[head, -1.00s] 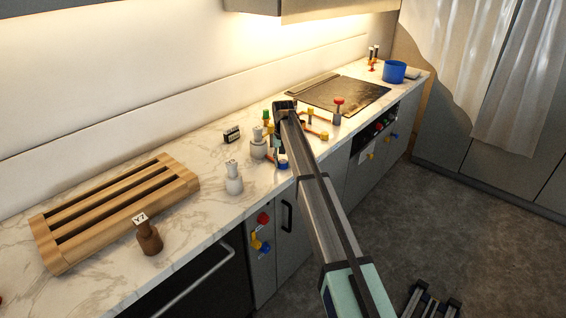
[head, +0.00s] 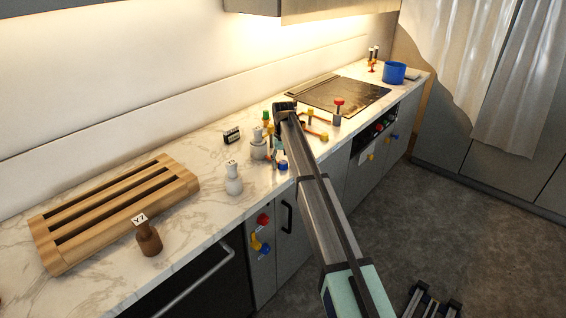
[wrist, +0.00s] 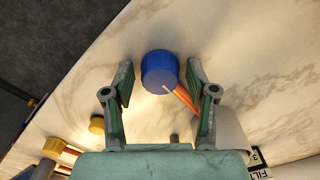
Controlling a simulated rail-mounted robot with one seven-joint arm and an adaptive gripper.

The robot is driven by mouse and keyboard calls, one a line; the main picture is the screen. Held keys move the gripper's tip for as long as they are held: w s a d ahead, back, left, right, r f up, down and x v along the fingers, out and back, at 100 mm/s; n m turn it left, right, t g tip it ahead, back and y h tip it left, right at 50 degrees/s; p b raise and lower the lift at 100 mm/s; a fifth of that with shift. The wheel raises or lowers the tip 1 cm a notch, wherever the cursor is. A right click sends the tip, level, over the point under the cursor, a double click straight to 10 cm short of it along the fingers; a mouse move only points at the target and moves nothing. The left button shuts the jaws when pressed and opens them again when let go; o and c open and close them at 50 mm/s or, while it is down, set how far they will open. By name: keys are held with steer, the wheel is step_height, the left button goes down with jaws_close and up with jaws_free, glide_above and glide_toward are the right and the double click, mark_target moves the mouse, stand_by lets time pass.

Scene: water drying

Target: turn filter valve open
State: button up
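A round blue valve knob (wrist: 160,74) with a pale pointer line shows in the wrist view, between my gripper's fingers. My gripper (wrist: 160,82) is open, with a visible gap between each finger and the knob. An orange pipe runs from beside the knob toward a whitish body (wrist: 229,130), partly hidden by the right finger. A label (wrist: 270,172) at the lower right reads partly "FILT". In the head view the blue knob (head: 283,165) sits near the counter's front edge, beneath my gripper, which my arm partly hides.
A white bottle-shaped piece (head: 233,182), a brown one (head: 149,240) and a wooden rack (head: 75,212) stand left on the marble counter. A red-topped post (head: 338,108), a cooktop (head: 345,95) and a blue pot (head: 394,72) are to the right. Yellow knobs (wrist: 97,125) are nearby.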

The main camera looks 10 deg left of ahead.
mark_target(283, 162)
steer(key=shift+r, duration=0.15)
step_height(283, 162, up, 12)
stand_by(0.7)
steer(key=s+d+f+m, duration=0.1)
steer(key=s+d+f, duration=1)
steer(key=s+f, duration=0.4)
steer(key=s+d+f+m, duration=0.1)
steer(key=s+d+f, duration=1.1)
steer(key=f, duration=0.4)
steer(key=s+d+f+m, duration=0.1)
steer(key=s+d+f, duration=0.15)
steer(key=s, duration=0.55)
steer(key=s+d+f, duration=0.1)
steer(key=s+f, duration=0.2)
steer(key=s, duration=0.4)
steer(key=s+f+g, duration=0.3)
steer(key=s+f, duration=0.6)
steer(key=s, duration=0.5)
steer(key=s+f+g, duration=0.3)
steer(key=s+f, duration=0.6)
steer(key=s, duration=0.5)
steer(key=shift+s+g, duration=0.35)
steer(key=shift+g, duration=0.05)
steer(key=shift+f, duration=0.1)
